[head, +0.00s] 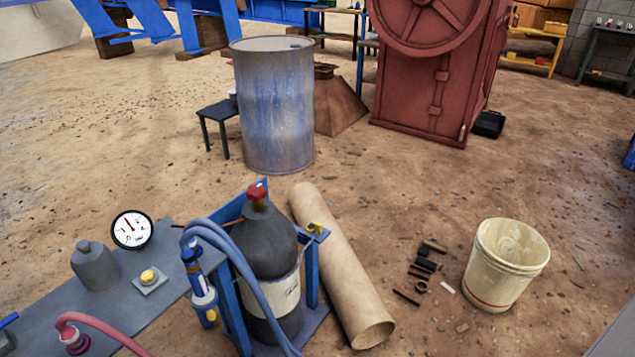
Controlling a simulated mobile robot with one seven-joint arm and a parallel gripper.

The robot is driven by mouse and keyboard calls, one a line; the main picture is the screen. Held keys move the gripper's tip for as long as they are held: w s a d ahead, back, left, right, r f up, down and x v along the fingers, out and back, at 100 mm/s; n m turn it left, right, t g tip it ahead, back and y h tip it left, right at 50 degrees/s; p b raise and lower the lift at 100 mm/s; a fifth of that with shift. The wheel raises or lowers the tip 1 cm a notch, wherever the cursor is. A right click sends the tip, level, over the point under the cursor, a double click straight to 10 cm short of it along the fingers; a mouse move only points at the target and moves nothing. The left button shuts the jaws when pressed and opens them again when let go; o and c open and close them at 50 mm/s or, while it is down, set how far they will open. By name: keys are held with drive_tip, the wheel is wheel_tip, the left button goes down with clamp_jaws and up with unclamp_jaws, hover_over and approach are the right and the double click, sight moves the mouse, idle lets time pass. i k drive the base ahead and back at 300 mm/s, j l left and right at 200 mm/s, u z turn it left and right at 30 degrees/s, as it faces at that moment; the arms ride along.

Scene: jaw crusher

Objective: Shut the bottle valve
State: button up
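A dark grey gas bottle (266,245) with a pale label stands upright in a blue frame (312,270) at the lower middle of the head view. The bottle valve (257,192) is a red cap-like handle on top of the bottle. Whether the valve is open or shut cannot be told from here. Blue hoses (245,265) run down in front of the bottle and hide part of its left side. My gripper is not in view.
A grey bench (150,310) left of the bottle carries a dial gauge (131,229), a yellow button (149,277) and a pink hose (100,325). A cardboard tube (340,270) lies right of the bottle. A white bucket (505,265) and a blue drum (273,105) stand on open ground.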

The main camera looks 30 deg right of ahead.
sight(255, 192)
drive_tip(key=z, duration=0.5)
drive_tip(key=i+l+z, duration=0.2)
drive_tip(key=i+z, duration=0.15)
drive_tip(key=i, duration=0.25)
